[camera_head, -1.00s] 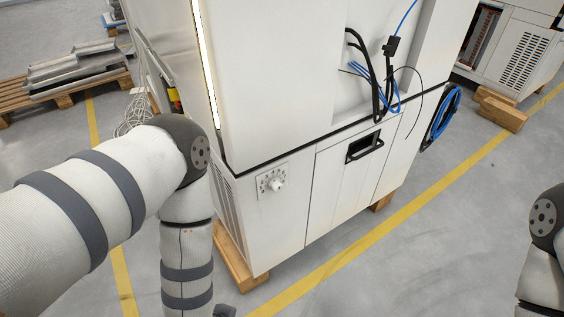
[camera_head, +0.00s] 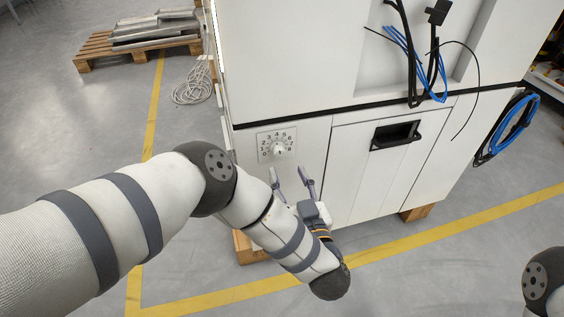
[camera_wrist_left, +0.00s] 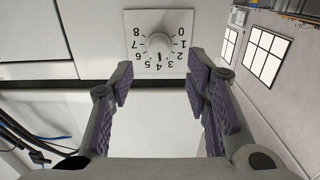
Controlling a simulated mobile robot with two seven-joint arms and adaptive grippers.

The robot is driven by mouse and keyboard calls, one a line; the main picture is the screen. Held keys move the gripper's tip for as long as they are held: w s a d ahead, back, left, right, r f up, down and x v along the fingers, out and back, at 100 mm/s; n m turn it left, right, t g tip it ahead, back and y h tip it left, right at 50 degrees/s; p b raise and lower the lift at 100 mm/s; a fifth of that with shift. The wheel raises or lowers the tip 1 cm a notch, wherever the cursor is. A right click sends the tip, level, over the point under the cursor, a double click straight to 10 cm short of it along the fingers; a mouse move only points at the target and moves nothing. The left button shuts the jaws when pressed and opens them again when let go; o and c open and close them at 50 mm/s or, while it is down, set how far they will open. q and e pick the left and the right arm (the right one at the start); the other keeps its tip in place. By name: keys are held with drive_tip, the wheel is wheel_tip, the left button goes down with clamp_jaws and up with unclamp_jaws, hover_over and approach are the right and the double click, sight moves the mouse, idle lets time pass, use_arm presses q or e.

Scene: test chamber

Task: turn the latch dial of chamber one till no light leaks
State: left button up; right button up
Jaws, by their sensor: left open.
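The latch dial is a pale round knob (camera_head: 279,149) on a square plate numbered 0 to 8, on the lower front of the white chamber (camera_head: 290,60). In the left wrist view the knob (camera_wrist_left: 159,44) appears upside down near the top centre, its dark mark near 3 to 4. My left gripper (camera_head: 291,180) is open and empty, just below the dial and apart from it. In the wrist view its two purple-padded fingers (camera_wrist_left: 160,80) stand on either side, short of the knob. The chamber's left edge is only a thin pale line, so I cannot tell whether light leaks. My right gripper is out of view.
A black recessed handle (camera_head: 396,135) is right of the dial. Black and blue cables (camera_head: 415,60) hang above it, and a blue coil (camera_head: 508,128) hangs at the right side. Wooden blocks show under the chamber. The floor in front is clear.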

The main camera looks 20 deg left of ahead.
sight(280, 154)
use_arm(q)
drive_tip(key=x, duration=0.7)
drive_tip(key=shift+w+a, duration=0.15)
drive_tip(key=shift+w, duration=0.2)
drive_tip(key=shift+r, duration=0.1)
clamp_jaws()
